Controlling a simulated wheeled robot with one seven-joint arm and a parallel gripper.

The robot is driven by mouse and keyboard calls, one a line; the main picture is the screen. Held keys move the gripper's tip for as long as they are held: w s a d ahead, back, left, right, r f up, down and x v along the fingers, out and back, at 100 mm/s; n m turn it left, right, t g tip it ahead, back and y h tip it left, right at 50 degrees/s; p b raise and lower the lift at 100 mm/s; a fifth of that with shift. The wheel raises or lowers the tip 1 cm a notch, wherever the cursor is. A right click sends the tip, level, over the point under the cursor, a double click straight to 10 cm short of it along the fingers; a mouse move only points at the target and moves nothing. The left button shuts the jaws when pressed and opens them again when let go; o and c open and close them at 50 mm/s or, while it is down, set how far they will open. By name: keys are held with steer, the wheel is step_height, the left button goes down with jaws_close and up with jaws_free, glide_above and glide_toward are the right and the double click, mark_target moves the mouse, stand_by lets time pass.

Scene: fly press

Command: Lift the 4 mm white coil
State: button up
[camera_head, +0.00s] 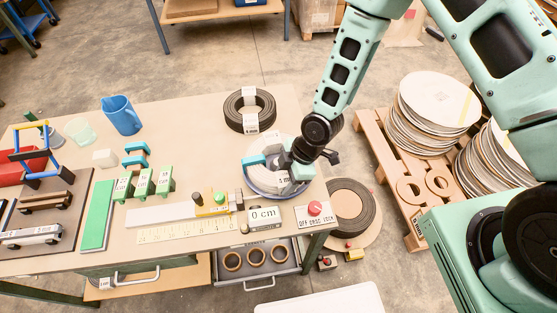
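A white coil (256,178) with a blue-grey lower rim lies near the right edge of the workbench (215,115). My gripper (294,172) reaches down over its right part and hides much of it. Dark and grey gripper parts show there, but I cannot tell whether the fingers are apart or closed, or whether they touch the coil. A blue piece (254,160) lies at the coil's upper left. A small white label shows beside my gripper; its text is too small to read.
A black coil (236,109) lies behind the white one. A digital display (265,217) and red-button box (315,210) stand in front. A dark coil (353,207) lies lower right, off the bench. A blue jug (121,115) stands left. A pallet (388,165) bears stacked discs.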

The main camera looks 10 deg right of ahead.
steer(key=c, duration=1)
steer(key=shift+r, duration=0.1)
jaws_close()
steer(key=shift+r, duration=0.15)
